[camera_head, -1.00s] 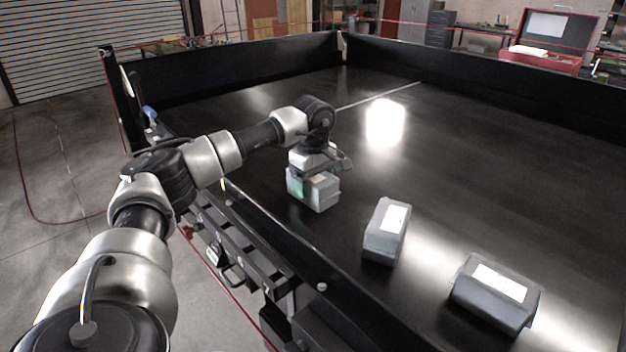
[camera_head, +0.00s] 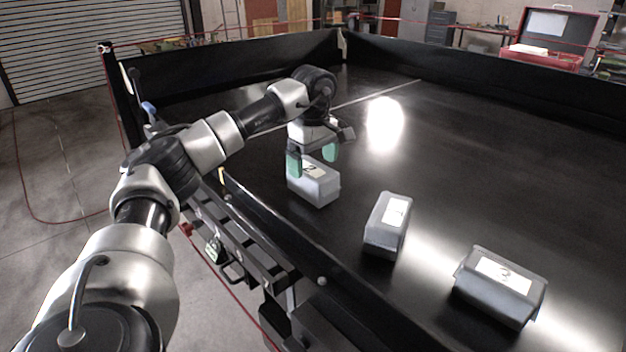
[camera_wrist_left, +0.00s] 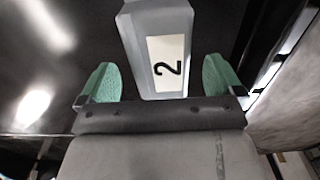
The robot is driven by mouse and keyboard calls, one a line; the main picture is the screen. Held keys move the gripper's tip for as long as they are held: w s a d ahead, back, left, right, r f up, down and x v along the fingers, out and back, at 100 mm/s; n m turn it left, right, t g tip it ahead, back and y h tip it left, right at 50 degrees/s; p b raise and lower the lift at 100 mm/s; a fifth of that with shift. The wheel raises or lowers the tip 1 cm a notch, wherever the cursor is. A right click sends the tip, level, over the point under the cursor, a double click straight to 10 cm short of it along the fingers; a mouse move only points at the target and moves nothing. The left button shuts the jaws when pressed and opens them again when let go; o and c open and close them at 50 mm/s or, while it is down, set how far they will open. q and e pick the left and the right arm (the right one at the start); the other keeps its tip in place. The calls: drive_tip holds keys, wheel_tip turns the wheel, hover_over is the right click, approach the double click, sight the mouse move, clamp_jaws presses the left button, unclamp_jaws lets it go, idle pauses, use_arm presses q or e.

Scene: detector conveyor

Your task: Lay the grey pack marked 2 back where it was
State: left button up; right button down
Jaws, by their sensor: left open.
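The grey pack marked 2 (camera_head: 319,187) lies on the black conveyor bed (camera_head: 450,170), label up, near the bed's left side wall. In the left wrist view the pack (camera_wrist_left: 147,22) shows its white label with a black 2, beyond and between the fingers. My left gripper (camera_head: 312,160) is open just above the pack, its two green fingers apart and clear of the label. The same gripper shows in the left wrist view (camera_wrist_left: 162,82) with nothing between its fingertips but the view of the pack. My right gripper is not in view.
Two more grey packs lie to the right on the bed: one with a white label (camera_head: 388,226) and one marked 3 (camera_head: 499,287). The left side wall (camera_head: 270,232) runs close beside pack 2. The bed behind the packs is clear.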

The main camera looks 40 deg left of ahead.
sight(313, 168)
use_arm(q)
wheel_tip(313, 168, up, 8)
drive_tip(key=shift+f+b, duration=0.25)
drive_tip(key=shift+b, duration=0.05)
drive_tip(key=shift+f, duration=0.1)
idle(0.4)
